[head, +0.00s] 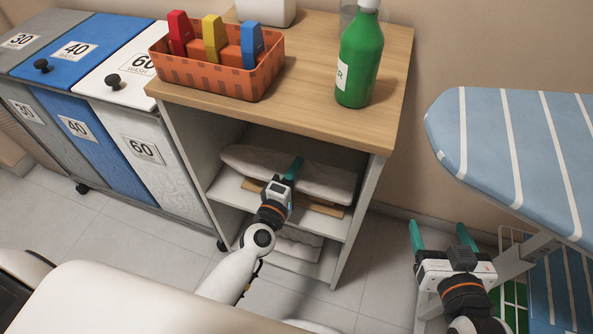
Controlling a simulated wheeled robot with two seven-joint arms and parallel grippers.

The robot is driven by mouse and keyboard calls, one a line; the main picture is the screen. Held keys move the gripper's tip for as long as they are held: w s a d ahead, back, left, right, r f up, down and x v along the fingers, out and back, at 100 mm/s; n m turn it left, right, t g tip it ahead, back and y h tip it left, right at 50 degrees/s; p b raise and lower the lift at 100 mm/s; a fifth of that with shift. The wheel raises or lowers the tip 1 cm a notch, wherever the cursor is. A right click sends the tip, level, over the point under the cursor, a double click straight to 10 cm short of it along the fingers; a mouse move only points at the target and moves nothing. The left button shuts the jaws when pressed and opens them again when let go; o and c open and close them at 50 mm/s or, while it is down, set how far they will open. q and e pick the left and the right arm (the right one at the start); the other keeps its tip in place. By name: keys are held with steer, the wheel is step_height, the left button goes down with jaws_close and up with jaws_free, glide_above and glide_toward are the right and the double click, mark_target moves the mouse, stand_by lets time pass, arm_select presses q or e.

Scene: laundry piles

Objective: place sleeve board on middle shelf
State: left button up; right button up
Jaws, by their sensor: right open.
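The sleeve board, with a long white padded top (325,181) and what looks like a light wooden base below it, lies lengthwise inside the open cabinet at the level of the middle shelf (228,192). I cannot tell whether it rests fully on the shelf. My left gripper (293,168) reaches into the cabinet from the front, at the board's front edge. One teal finger shows over the padded top; the other is hidden, so its grip is unclear. My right gripper (442,235) is open and empty, low at the right beside the ironing board.
An orange basket (205,80) with red, yellow and blue items and a green bottle (360,58) stand on the wooden cabinet top (310,60). A white folded thing (298,243) lies on the bottom shelf. Numbered bins (125,148) stand left; a striped ironing board (520,150) stands right.

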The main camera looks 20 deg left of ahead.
arm_select(q)
steer(key=s+a, duration=0.1)
steer(key=s, duration=1)
steer(key=d+r+m+g+h, duration=0.1)
steer(key=d+r+m+h, duration=0.4)
steer(key=m, duration=0.5)
steer(key=s+a+r+m+g+y, duration=0.1)
steer(key=a+r+m+g+y, duration=0.2)
steer(key=m, duration=0.6)
steer(key=shift+s+a+r+y, duration=0.15)
steer(key=shift+a+r+y, duration=0.35)
steer(key=shift+a+y, duration=0.35)
steer(key=shift+a+f+p, duration=0.1)
steer(key=shift+p, duration=0.2)
